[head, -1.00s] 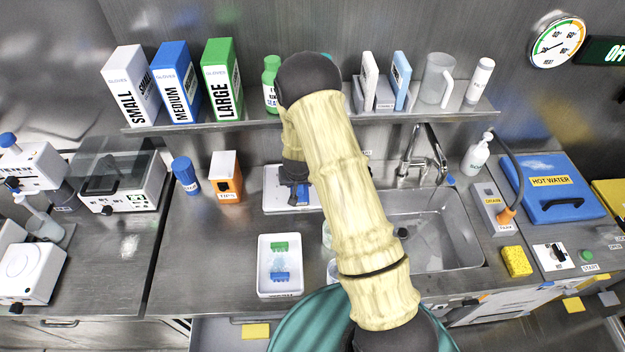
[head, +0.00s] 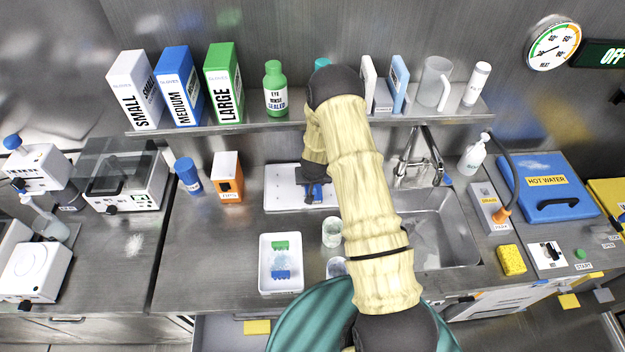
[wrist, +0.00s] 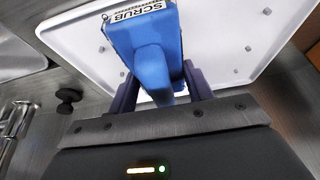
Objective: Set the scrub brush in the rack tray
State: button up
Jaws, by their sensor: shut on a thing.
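The blue scrub brush (wrist: 150,45), labelled SCRUB, is between the dark fingers of my gripper (wrist: 162,90) in the wrist view. My gripper is shut on its blue handle. The brush is over a white tray with small grey pegs (wrist: 225,50), which I take for the rack tray; whether it touches the tray is unclear. In the head view the tray (head: 282,188) lies flat at the back of the counter, left of the sink. The brush (head: 315,190) shows there as a small blue patch below my gripper (head: 314,178), over the tray's right part.
A white bin (head: 266,284) with green and blue items stands in front. Glass beakers (head: 332,232) stand right of it, near my arm. An orange box (head: 228,178) and a blue-capped bottle (head: 187,175) are left of the tray. A shelf (head: 300,125) with boxes and bottles overhangs behind.

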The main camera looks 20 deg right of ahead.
jog(key=shift+f, duration=0.15)
jog(key=o, duration=1.1)
jog(key=shift+r, duration=0.2)
jog(key=b+v, duration=0.2)
jog(key=v, duration=0.9)
jog(key=shift+s+a+r, duration=0.15)
jog(key=shift+s+r, duration=0.05)
jog(key=shift+r, duration=0.15)
